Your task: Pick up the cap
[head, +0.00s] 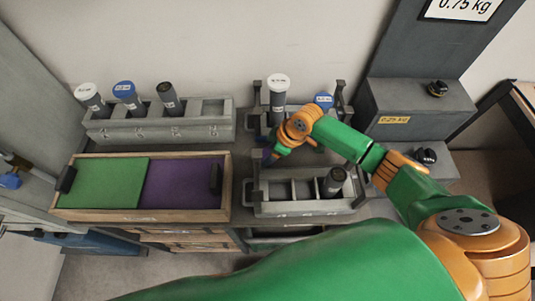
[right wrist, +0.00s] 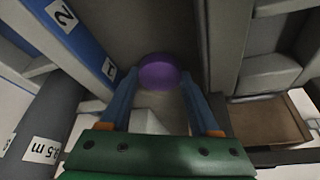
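A round purple cap (right wrist: 158,73) shows in the right wrist view, between and just beyond the tips of my right gripper's two blue fingers. My right gripper (right wrist: 160,80) has its fingers apart on either side of the cap; I see no clear contact. In the head view my right gripper (head: 269,156) points down-left at the left side of the middle racks. The arm hides part of what lies under it. My left gripper is not in view.
A grey rack (head: 160,131) at the back left holds tubes with white and blue caps. A front rack (head: 290,208) holds a dark tube (head: 334,182). A tall white-capped tube (head: 278,96) stands behind my gripper. A wooden tray (head: 140,215) has green and purple halves. Grey steps (head: 415,105) stand right.

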